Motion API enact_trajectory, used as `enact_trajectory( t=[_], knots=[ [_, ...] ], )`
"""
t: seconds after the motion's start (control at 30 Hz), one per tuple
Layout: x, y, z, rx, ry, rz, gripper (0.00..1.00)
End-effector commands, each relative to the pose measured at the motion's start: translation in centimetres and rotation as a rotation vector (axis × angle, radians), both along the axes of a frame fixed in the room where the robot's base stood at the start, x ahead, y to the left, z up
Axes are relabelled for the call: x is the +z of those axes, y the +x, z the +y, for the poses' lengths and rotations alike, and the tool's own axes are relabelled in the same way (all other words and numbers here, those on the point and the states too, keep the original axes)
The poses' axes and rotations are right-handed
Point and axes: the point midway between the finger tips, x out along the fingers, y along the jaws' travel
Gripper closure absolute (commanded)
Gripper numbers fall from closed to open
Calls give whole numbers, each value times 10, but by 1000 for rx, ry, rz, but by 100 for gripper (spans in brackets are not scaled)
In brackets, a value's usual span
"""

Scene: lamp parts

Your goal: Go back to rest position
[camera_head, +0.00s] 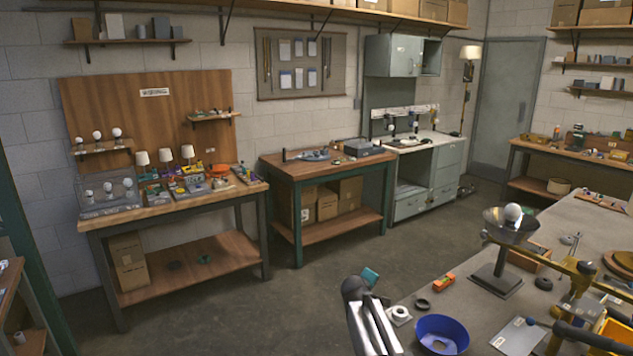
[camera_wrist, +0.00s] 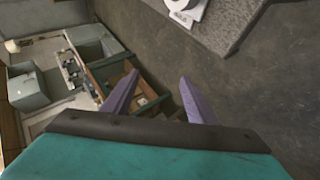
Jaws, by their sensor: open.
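My gripper (camera_wrist: 159,84) shows in the wrist view as two purple fingers spread wide apart, with nothing between them. Its teal body fills the bottom of that view. In the head view my arm rises at the bottom centre, beside the left edge of the grey worktable (camera_head: 580,225), and a small teal part of it shows at its top. The gripper's fingers cannot be made out there. A white round part (camera_head: 399,312) sits near the table edge; a similar white piece on a labelled plate (camera_wrist: 185,12) shows at the top of the wrist view.
On the worktable are a blue bowl (camera_head: 442,333), an orange part (camera_head: 444,283), a dark ring (camera_head: 423,304) and a bulb in a metal bowl on a stand (camera_head: 495,275). Wooden benches (camera_head: 165,212) line the back wall. The floor (camera_head: 260,300) between is clear.

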Motion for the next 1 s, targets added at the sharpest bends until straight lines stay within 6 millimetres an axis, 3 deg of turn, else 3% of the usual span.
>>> enact_trajectory(
  t=[0.03,0.2,0.37,0.67,1.0],
  knots=[
    [-7,-3,21,2,68,-19,48],
    [-37,-17,73,-29,298,-53,48],
    [-79,-43,95,-90,444,-22,48],
    [-180,-121,83,-250,544,145,48],
    [-291,-246,49,-446,538,409,48]
  ],
)
